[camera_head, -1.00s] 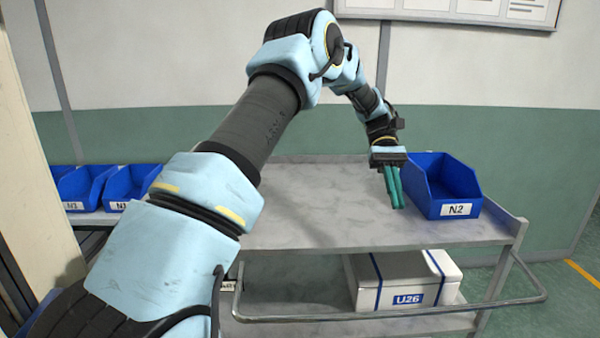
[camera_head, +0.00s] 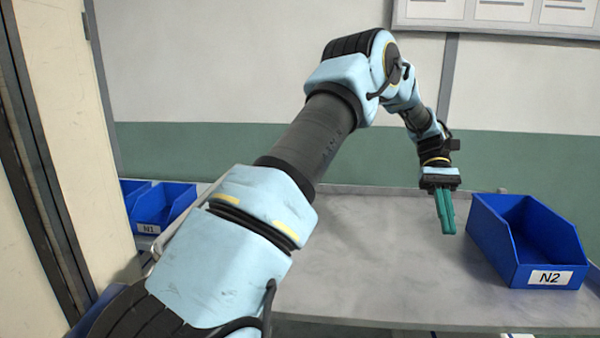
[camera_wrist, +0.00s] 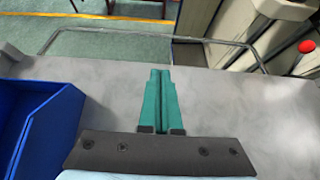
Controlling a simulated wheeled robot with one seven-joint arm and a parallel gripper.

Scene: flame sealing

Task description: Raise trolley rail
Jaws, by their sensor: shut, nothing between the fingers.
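The trolley rail (camera_wrist: 150,30) shows in the wrist view as a thin grey U-shaped bar beyond the far edge of the trolley top. It is below the frame in the head view. The trolley's grey marbled top (camera_head: 370,270) lies under my gripper (camera_head: 448,232). My gripper, with green fingers, is shut and empty, pointing down over the trolley top. In the wrist view its closed fingertips (camera_wrist: 160,72) point toward the rail and are apart from it.
A blue bin labelled N2 (camera_head: 505,250) stands just right of my gripper. Blue bins (camera_head: 165,208) stand at the far left. A pale door frame (camera_head: 75,150) is on the left. A red knob (camera_wrist: 306,46) shows in the wrist view. The trolley top's middle is clear.

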